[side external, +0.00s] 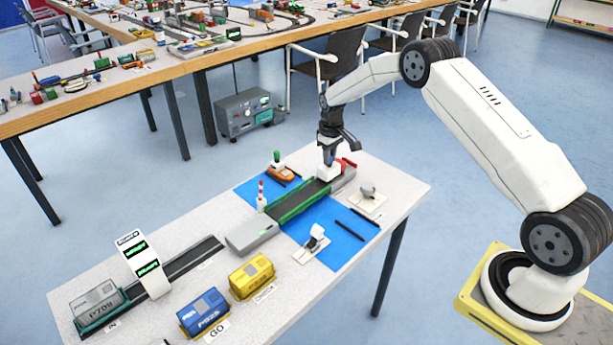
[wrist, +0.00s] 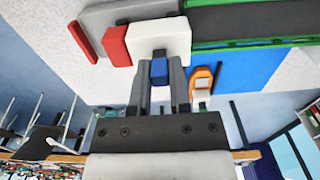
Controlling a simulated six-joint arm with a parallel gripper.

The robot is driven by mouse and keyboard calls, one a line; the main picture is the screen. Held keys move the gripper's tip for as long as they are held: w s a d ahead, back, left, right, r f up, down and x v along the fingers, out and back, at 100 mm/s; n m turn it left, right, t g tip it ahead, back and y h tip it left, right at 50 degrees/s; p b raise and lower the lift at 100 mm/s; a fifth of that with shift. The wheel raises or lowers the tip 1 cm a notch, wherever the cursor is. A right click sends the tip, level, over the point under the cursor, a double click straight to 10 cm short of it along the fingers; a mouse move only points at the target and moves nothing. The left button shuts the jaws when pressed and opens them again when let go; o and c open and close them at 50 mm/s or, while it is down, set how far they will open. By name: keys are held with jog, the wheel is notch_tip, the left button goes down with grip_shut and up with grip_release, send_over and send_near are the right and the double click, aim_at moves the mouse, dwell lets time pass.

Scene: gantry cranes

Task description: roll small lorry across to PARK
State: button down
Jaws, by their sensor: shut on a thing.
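The small lorry has a white box body (side external: 328,172) and a red cab. It stands at the far end of the green-edged bridge (side external: 298,200), by a grey slab (side external: 347,178). In the wrist view the white body (wrist: 160,40) and red cab (wrist: 116,46) lie just beyond my fingertips. My gripper (wrist: 159,75) points down at the lorry and is shut on it, with a blue piece between the fingers. My gripper (side external: 328,160) partly hides the lorry in the side view. I cannot make out a PARK label.
Blue water (side external: 345,238) lies under the bridge, with an orange boat (side external: 281,173) beside it. A red-and-white lighthouse (side external: 261,196) stands left of the bridge. A grey ramp (side external: 252,236), a yellow container (side external: 252,276), a blue container (side external: 204,312) and a white gantry (side external: 143,265) stand nearer.

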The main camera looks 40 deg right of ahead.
jog(key=shift+d, duration=1.45)
jog(key=shift+c, duration=2.4)
grip_release()
jog(key=shift+r, duration=0.1)
notch_tip(320, 180, up, 7)
jog(key=shift+a, duration=0.15)
